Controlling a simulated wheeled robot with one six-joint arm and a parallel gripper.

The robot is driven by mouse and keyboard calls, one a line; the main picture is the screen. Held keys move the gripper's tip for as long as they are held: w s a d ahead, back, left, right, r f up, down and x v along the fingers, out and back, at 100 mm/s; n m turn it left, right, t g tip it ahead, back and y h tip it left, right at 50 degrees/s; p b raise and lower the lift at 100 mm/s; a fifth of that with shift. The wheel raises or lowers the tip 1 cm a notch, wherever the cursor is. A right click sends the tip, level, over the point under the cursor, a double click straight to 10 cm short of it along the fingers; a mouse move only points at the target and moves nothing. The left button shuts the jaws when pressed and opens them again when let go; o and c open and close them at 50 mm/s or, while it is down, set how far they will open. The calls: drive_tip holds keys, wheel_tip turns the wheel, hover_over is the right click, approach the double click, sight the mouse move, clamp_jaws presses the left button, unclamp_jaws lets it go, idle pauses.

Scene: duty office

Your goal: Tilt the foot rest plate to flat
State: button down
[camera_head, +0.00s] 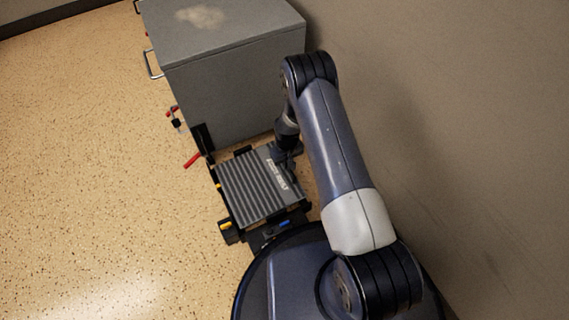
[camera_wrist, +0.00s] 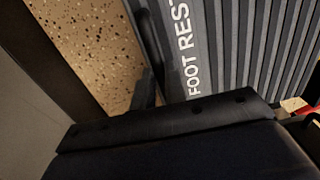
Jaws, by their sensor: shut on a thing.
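The foot rest plate (camera_head: 250,190) is a grey ribbed panel in a black frame on the floor, between the cabinet and my base. Its white FOOT REST lettering shows close up in the wrist view (camera_wrist: 245,60). My gripper (camera_head: 287,157) is at the plate's upper right edge, by the lettering, and is shut on the plate. In the wrist view the dark gripper body (camera_wrist: 170,128) fills the bottom and hides the point of contact. The exact tilt of the plate is hard to tell from above.
A grey cabinet (camera_head: 225,65) stands just behind the foot rest. A wall (camera_head: 450,110) closes off the right side. A red lever (camera_head: 192,160) and a yellow part (camera_head: 225,226) stick out at the left of the foot rest. The speckled floor at left is clear.

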drive_tip(key=shift+w+d+f, duration=0.2)
drive_tip(key=shift+d+f, duration=0.15)
drive_tip(key=c, duration=1.5)
unclamp_jaws()
drive_tip(key=shift+d, duration=0.2)
drive_tip(key=shift+o, duration=0.2)
drive_tip(key=shift+a, duration=0.1)
drive_tip(key=shift+r, duration=0.45)
wheel_tip(320, 180, up, 10)
drive_tip(key=p, duration=0.4)
drive_tip(key=shift+f, duration=0.15)
